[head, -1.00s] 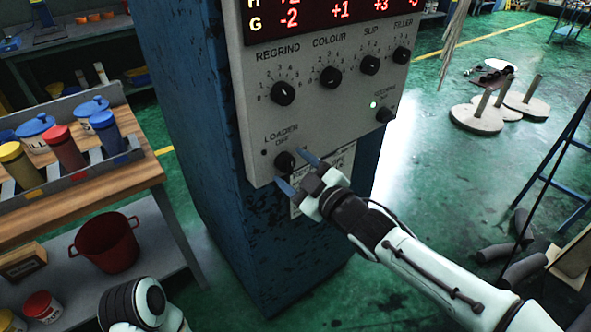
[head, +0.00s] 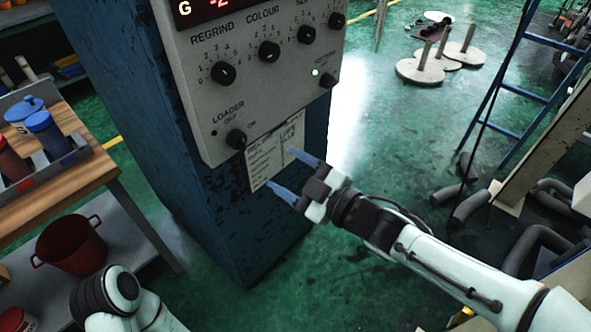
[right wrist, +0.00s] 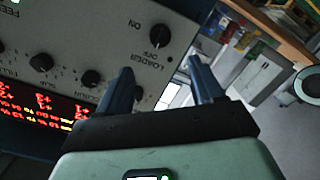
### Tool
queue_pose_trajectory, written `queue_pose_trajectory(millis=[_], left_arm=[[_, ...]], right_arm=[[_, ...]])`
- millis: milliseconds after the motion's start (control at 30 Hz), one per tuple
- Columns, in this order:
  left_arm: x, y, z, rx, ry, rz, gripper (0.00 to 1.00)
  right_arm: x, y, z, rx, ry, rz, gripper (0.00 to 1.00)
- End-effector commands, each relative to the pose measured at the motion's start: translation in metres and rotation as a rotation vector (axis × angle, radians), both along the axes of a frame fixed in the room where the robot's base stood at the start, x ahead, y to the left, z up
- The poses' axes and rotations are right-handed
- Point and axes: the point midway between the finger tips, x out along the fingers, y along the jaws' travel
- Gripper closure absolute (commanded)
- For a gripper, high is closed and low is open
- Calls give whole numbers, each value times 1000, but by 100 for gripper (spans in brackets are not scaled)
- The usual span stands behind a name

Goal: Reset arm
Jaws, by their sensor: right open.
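My right gripper (head: 284,174) is open and empty in the head view, in front of the blue cabinet's lower front, below and right of the loader knob (head: 236,139). Its two blue fingers are apart, with the paper label (head: 276,150) behind them. In the right wrist view the fingers (right wrist: 160,88) are also spread, with nothing between them, and the loader knob (right wrist: 159,34) shows beyond them. The grey control panel (head: 203,113) carries several black knobs and a red display. Part of my left arm shows at the bottom left of the head view; its gripper is out of frame.
A wooden-topped bench (head: 90,178) with a tray of coloured canisters stands at the left, a red bucket (head: 72,246) on its lower shelf. Green floor lies open between.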

Motion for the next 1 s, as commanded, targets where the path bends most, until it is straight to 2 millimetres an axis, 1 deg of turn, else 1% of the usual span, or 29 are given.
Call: queue_pose_trajectory(millis=[33,200,667,733,767,867,967,1000], left_arm=[[-3,-1,2,-3,7,-3,28],[-6,-3,4,-7,15,-6,28],[-6,-3,4,-7,14,-6,28],[-6,-2,4,-7,14,-6,28],[-6,-2,4,-7,14,-6,28],[-5,-2,4,-7,14,-6,28],[-5,-2,4,-7,14,-6,28],[-5,-2,4,-7,14,-6,28]], right_arm=[[-4,-5,1,-1,-1,-1,33],[-10,-10,1,1,1,0,33],[-10,-10,0,1,1,0,33],[-8,-10,-5,5,15,-5,33],[-6,-11,-10,11,31,-9,33],[4,-19,-45,49,135,-47,33],[16,-31,-107,114,316,-121,33],[19,-38,-137,144,400,-162,33]])
